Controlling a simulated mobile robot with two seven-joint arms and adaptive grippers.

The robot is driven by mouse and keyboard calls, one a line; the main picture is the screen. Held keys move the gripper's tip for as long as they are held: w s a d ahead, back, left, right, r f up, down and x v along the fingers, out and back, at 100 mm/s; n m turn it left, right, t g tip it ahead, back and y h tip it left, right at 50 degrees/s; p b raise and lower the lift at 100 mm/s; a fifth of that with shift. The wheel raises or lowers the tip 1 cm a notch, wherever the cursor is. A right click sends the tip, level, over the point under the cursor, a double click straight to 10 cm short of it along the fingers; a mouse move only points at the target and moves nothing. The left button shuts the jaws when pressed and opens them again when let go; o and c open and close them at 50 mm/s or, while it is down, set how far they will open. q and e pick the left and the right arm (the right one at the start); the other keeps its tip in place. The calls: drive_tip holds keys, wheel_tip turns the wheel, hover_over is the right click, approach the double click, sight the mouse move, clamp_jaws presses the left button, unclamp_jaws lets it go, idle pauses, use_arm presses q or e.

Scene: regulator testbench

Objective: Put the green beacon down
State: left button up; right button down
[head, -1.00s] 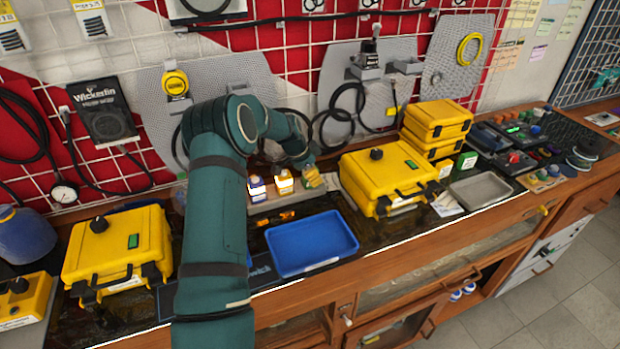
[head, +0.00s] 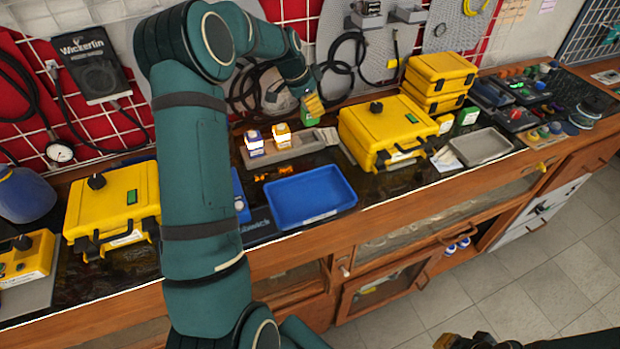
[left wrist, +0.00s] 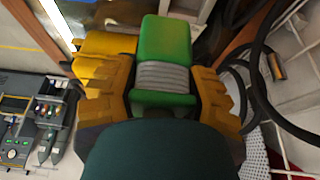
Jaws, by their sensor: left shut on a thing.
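My left gripper (head: 311,109) is shut on the green beacon (left wrist: 164,60), which sits between its yellow fingers in the left wrist view.
A blue tray (head: 311,214) lies in front of the rack. Yellow cases stand at the left (head: 113,205) and right (head: 385,132) of it. A grey tray (head: 473,158) is further right, by a white card. Black hoses hang on the wall behind.

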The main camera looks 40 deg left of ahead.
use_arm(q)
drive_tip(key=b, duration=0.5)
hover_over(320, 195)
drive_tip(key=s+a, duration=0.2)
drive_tip(key=f, duration=0.4)
drive_tip(key=d+f+b, duration=0.1)
drive_tip(key=f, duration=0.1)
drive_tip(key=shift+f, duration=0.25)
drive_tip(key=shift+a+f+b, duration=0.1)
drive_tip(key=shift+f+b, duration=0.6)
drive_tip(key=shift+f, duration=1.5)
drive_tip(key=shift+r, duration=0.1)
drive_tip(key=shift+f, duration=0.2)
drive_tip(key=o, duration=1.2)
